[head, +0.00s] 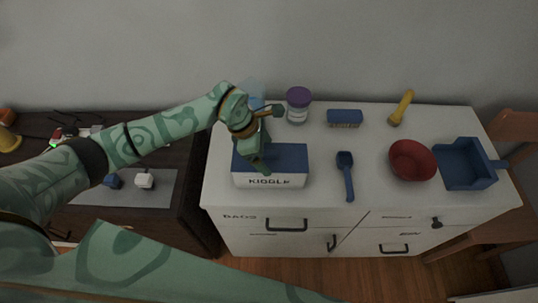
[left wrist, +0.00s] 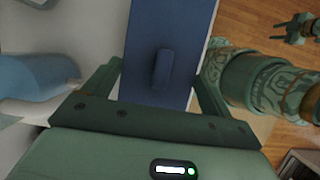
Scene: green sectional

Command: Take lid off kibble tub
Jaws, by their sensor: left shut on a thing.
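The kibble tub (head: 270,181) is a white box with dark lettering on its front, standing at the left of the white cabinet top. Its blue lid (head: 290,157) lies on top of it, with no gap that I can make out. My left gripper (head: 262,163) reaches down over the lid. In the left wrist view the lid (left wrist: 150,25) runs between the two fingers, with its small raised handle (left wrist: 162,68) showing between them. The gripper is shut on the lid; the exact contact is hard to see. My right gripper (left wrist: 295,28) shows small and dark in the left wrist view.
A purple-capped jar (head: 298,106) stands behind the tub. To the right are a blue scoop (head: 346,175), a brush (head: 344,118), a yellow tool (head: 401,107), a red bowl (head: 412,160) and a blue dustpan (head: 466,165). Bare cabinet top lies between them.

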